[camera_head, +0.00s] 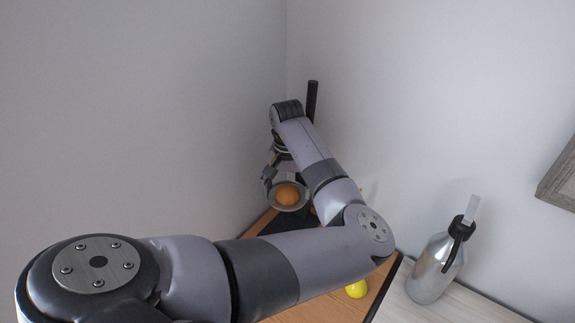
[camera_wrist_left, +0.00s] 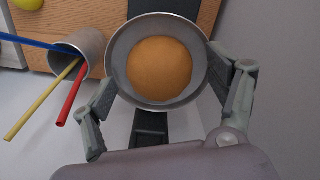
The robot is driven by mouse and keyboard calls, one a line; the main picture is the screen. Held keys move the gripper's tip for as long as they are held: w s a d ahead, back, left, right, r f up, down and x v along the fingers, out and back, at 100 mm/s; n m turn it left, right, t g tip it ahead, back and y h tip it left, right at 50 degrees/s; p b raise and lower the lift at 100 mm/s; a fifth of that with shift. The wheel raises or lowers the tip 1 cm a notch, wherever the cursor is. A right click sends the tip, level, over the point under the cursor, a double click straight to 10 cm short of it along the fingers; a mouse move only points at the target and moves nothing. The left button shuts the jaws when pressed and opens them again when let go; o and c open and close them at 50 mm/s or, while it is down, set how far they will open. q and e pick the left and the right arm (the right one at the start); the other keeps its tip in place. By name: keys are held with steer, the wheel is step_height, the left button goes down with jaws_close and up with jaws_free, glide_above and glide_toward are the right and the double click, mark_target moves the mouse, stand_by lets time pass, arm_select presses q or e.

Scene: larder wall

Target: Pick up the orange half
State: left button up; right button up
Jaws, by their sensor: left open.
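The orange half (camera_head: 288,194) sits in a round grey metal bowl (camera_head: 302,203) near the corner of the wooden surface. In the left wrist view the orange half (camera_wrist_left: 160,66) shows as a rounded orange disc inside the bowl (camera_wrist_left: 116,48). My left gripper (camera_head: 281,180) is open at the bowl. In the wrist view its two fingers stand on either side of the bowl, close to its rim. I cannot tell whether they touch it. My right gripper is not in view.
A grey cup (camera_wrist_left: 84,48) with blue, yellow and red sticks is left of the bowl in the wrist view. A yellow-green object (camera_head: 357,289) lies on the wooden surface (camera_head: 379,282). A silver bottle (camera_head: 433,268) stands at the right. Walls close in the corner.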

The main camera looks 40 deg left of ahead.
arm_select(q)
steer(key=shift+c, duration=0.2)
steer(key=shift+s+d, duration=0.1)
steer(key=shift+s, duration=0.1)
steer(key=c, duration=0.9)
steer(key=shift+d+f, duration=0.1)
steer(key=shift+d, duration=0.05)
steer(key=c, duration=0.4)
